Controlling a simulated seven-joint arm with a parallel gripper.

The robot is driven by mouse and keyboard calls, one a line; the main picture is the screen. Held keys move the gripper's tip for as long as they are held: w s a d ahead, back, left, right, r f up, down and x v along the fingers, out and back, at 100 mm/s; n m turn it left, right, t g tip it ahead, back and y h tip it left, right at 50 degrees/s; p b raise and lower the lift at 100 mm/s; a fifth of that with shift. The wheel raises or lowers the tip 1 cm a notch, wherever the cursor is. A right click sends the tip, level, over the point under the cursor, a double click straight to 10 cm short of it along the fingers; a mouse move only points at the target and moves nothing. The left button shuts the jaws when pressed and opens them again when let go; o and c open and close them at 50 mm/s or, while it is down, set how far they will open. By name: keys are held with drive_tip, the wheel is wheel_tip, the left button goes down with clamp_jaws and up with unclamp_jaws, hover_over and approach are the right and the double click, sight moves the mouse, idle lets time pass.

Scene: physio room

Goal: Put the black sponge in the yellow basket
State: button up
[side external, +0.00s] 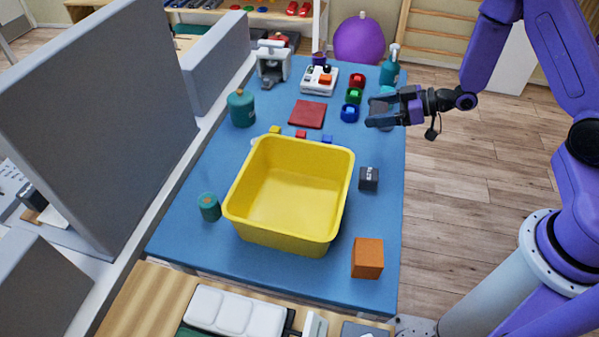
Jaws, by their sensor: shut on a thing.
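My gripper (377,115) is on the right side of the blue table, above its surface, with its fingers pointing left. It is shut on a small dark thing that looks like the black sponge (382,108), mostly hidden by the dark fingers. The yellow basket (345,178) stands upright in the middle of the table, open at the top and empty. My gripper is behind and to the right of the basket, apart from it.
A dark cube with white marks (369,179) and an orange block (367,258) stand right of the basket. A teal can (209,207) is at its left. Behind it are small coloured blocks, a red pad (307,114), a teal jar (241,108) and coloured cups (349,113).

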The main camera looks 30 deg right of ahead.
drive_tip(key=s+a+r, duration=1.2)
drive_tip(key=s+a, duration=0.1)
drive_tip(key=a, duration=0.3)
drive_tip(key=w+a+f, duration=0.2)
drive_tip(key=w+f, duration=0.4)
drive_tip(key=w+a+f, duration=0.3)
drive_tip(key=w+f, duration=0.3)
drive_tip(key=w, duration=0.1)
drive_tip(key=shift+a+f, duration=0.35)
idle(0.4)
drive_tip(key=shift+s+f, duration=0.1)
drive_tip(key=shift+f, duration=0.55)
drive_tip(key=o, duration=1)
drive_tip(key=shift+c, duration=0.2)
drive_tip(key=shift+f, duration=0.1)
drive_tip(key=shift+s, duration=0.1)
